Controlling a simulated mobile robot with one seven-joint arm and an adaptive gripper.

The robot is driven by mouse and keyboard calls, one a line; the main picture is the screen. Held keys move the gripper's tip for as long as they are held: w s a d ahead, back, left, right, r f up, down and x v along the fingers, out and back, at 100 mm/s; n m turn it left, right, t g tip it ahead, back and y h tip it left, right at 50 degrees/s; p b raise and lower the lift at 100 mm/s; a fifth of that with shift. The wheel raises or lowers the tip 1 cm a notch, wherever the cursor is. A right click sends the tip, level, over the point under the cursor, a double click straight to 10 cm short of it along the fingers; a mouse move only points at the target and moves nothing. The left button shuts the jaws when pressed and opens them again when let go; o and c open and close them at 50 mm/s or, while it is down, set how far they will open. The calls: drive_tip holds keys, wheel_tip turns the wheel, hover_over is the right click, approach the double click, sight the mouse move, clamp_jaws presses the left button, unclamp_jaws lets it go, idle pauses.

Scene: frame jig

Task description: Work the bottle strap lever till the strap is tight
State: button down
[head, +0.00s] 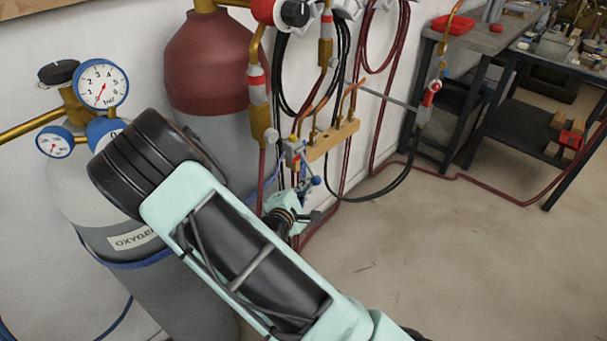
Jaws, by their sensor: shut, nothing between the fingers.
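The grey oxygen bottle (185,290) stands at the left with a label on its front. A blue strap (150,258) runs around it; part of the strap is hidden behind my arm. A lever with a blue ball end (316,181) shows just below the buckle. My gripper (314,217) is small in the view, just below the lever, partly hidden by my forearm. It appears shut and empty. I cannot tell whether it touches the lever.
A red-shouldered bottle (212,65) stands behind against the wall. Torches hang from a wooden rack (333,140). Dark hoses (385,180) loop down to the floor. Workbenches (480,45) stand at the back right. The floor (440,260) at the right is mostly open.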

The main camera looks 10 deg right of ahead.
sight(318, 179)
drive_tip(key=p, duration=0.2)
drive_tip(key=s+r+n+g+p, duration=0.1)
drive_tip(key=p, duration=0.1)
drive_tip(key=d+r+n+p, duration=0.1)
drive_tip(key=p, duration=0.1)
drive_tip(key=shift+s+d+r+g+h, duration=0.1)
drive_tip(key=shift+s+r+g+h, duration=0.15)
drive_tip(key=shift+g+h, duration=0.05)
drive_tip(key=shift+s+d+r+p, duration=0.25)
drive_tip(key=shift+s+r+p, duration=0.05)
drive_tip(key=shift+p, duration=0.8)
drive_tip(key=shift+s+d+r+p, duration=0.25)
drive_tip(key=shift+r+p, duration=0.25)
drive_tip(key=shift+p, duration=0.2)
drive_tip(key=shift+s+d+r+p, duration=0.1)
drive_tip(key=shift+s+r+p, duration=0.15)
drive_tip(key=shift+r+p, duration=0.3)
